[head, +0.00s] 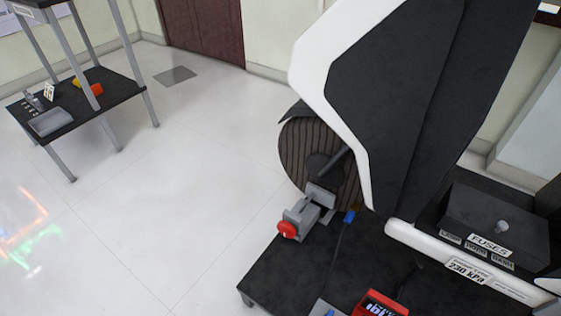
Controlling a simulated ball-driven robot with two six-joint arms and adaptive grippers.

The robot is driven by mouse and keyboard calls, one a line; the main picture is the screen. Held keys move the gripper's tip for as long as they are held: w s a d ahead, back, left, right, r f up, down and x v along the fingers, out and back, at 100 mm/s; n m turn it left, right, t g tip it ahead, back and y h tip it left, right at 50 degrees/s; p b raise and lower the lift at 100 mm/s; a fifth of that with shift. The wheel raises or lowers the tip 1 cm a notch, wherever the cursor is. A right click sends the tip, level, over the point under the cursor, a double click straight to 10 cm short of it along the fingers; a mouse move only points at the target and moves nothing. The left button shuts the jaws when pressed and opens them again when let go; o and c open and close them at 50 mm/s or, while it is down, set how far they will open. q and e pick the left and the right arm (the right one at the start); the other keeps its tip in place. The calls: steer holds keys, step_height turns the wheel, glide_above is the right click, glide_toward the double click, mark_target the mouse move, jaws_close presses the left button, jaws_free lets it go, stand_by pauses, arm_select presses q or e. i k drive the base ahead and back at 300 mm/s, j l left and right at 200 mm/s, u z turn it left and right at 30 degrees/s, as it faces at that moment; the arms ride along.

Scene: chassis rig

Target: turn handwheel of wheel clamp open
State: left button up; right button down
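The wheel clamp (304,215) is a grey block with a jaw, at the foot of a dark ribbed wheel (305,150) near the middle of the head view. A small round red part (287,230), which looks like its handwheel, sits on the clamp's near left end. The clamp stands at the far edge of a black platform (285,265). How far the jaw is open is too small to tell. Neither of my grippers shows in the head view.
A tall white and black body (400,90) rises beside the wheel. A dark fuse box (495,225) is at right. A red device (380,303) lies at the bottom edge. A black-shelved rack (85,100) holds a grey tray at left. The floor between is clear.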

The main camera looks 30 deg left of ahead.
mark_target(286, 229)
steer(key=u, duration=0.85)
